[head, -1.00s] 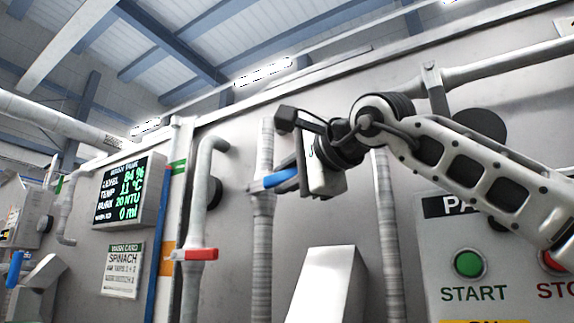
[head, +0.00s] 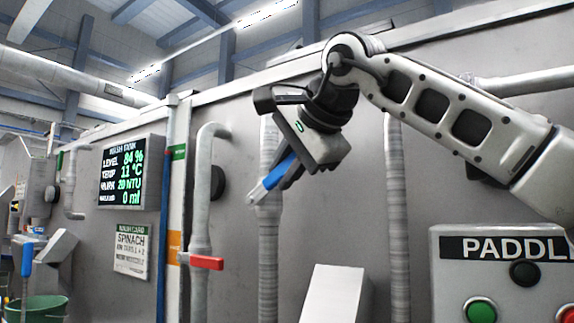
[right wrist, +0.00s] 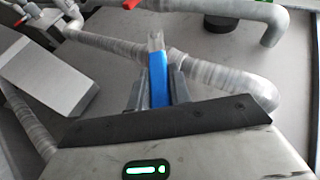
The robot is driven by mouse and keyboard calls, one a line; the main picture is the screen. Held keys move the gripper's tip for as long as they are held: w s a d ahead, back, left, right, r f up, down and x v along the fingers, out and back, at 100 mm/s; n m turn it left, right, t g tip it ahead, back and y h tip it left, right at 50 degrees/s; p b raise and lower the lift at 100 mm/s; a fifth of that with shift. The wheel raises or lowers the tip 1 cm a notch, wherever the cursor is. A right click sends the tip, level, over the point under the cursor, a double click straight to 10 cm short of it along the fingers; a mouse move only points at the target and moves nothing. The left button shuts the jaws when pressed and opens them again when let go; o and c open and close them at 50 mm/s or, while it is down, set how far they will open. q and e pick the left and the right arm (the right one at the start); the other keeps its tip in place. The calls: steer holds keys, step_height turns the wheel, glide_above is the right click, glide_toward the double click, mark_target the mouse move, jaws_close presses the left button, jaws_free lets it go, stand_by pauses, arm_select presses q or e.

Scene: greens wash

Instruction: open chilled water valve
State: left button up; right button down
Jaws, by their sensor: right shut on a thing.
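The blue valve lever (head: 272,180) sits on a ribbed vertical pipe (head: 268,245) on the grey tank wall. It slants up to the right from its pale pivot end. My right gripper (head: 287,172) is shut on the lever's upper right end, coming from above right. In the right wrist view the blue lever (right wrist: 158,82) lies between the two fingers of my right gripper (right wrist: 158,92), its pale pivot end beyond them. The gripper partly hides the lever's end in the head view. My left gripper is not in view.
A red valve lever (head: 207,263) is on the pipe to the left. A sloped metal chute (head: 330,293) juts out below right. The paddle control panel (head: 500,270) is at right. A tank display (head: 128,172) hangs at left, and a green bucket (head: 38,308) stands lower left.

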stand_by(0.3)
steer(key=c, duration=1.3)
jaws_free()
steer(key=b+v, duration=0.1)
steer(key=v, duration=1.5)
steer(key=shift+r, duration=0.1)
